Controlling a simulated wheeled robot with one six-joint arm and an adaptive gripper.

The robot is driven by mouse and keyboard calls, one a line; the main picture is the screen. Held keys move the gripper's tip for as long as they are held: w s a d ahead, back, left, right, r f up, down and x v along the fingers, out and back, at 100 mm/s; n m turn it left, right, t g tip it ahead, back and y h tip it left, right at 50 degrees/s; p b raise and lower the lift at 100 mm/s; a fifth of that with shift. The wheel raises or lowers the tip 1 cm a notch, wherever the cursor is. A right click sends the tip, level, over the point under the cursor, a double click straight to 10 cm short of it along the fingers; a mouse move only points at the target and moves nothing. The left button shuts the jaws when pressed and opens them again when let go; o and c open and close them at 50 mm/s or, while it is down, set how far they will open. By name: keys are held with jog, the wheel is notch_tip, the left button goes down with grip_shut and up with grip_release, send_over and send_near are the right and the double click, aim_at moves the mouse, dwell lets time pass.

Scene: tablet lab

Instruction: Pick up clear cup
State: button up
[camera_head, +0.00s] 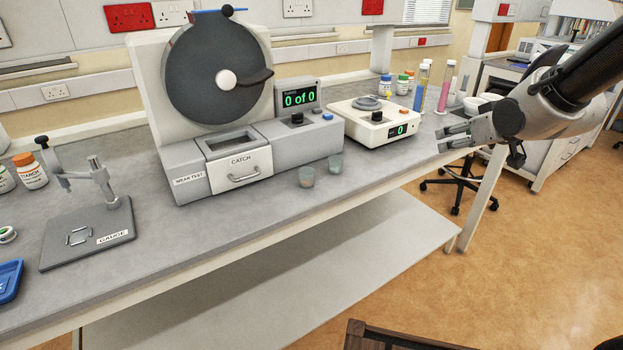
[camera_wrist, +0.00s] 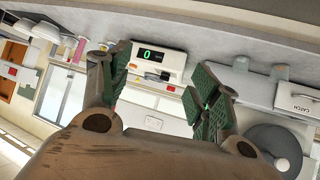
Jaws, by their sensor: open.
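Two small see-through cups stand upright, close together, on the grey bench in front of the wear test machine. The left cup (camera_head: 307,176) is nearer the bench edge, and the right cup (camera_head: 336,163) is a little farther back. Both look pale grey-green, and I cannot tell which is the clear one or whether they hold anything. My gripper (camera_head: 450,138) is well to the right of both cups, above the bench's right end. Its fingers are apart and empty, as the wrist view (camera_wrist: 155,76) also shows.
The wear test machine (camera_head: 290,145) with its dark drum and catch drawer (camera_head: 238,165) stands behind the cups. A scale (camera_head: 373,123) sits between them and my gripper. Cylinders (camera_head: 421,85) and bottles stand behind it. The gauge stand (camera_head: 90,235) is far left. Bench front is clear.

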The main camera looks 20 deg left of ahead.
aim_at(312, 175)
jog(key=s+a+f+n+y, duration=0.1)
jog(key=a+f+y, duration=0.1)
jog(key=a, duration=0.5)
jog(key=s+a+f+n+y, duration=0.1)
jog(key=a+f, duration=0.3)
jog(key=a, duration=0.4)
jog(key=s+a+f+n+y, duration=0.1)
jog(key=a+f+n+y, duration=0.1)
jog(key=a, duration=0.5)
jog(key=shift+a+f+n+y, duration=0.15)
jog(key=shift+f+n+y, duration=0.15)
jog(key=shift+f+y, duration=0.65)
jog(key=s+a+y, duration=0.1)
jog(key=s+a+f+y, duration=0.1)
jog(key=s+a, duration=0.1)
jog(key=s+a+f+n+g+y, duration=0.1)
jog(key=shift+s+a, duration=0.25)
jog(key=shift+a, duration=0.15)
jog(key=x, duration=0.5)
jog(key=s+x, duration=0.1)
jog(key=x, duration=0.1)
jog(key=shift+w+a, duration=0.15)
jog(key=shift+a, duration=0.3)
jog(key=shift+w+a, duration=0.15)
jog(key=shift+a, duration=0.05)
jog(key=c, duration=0.8)
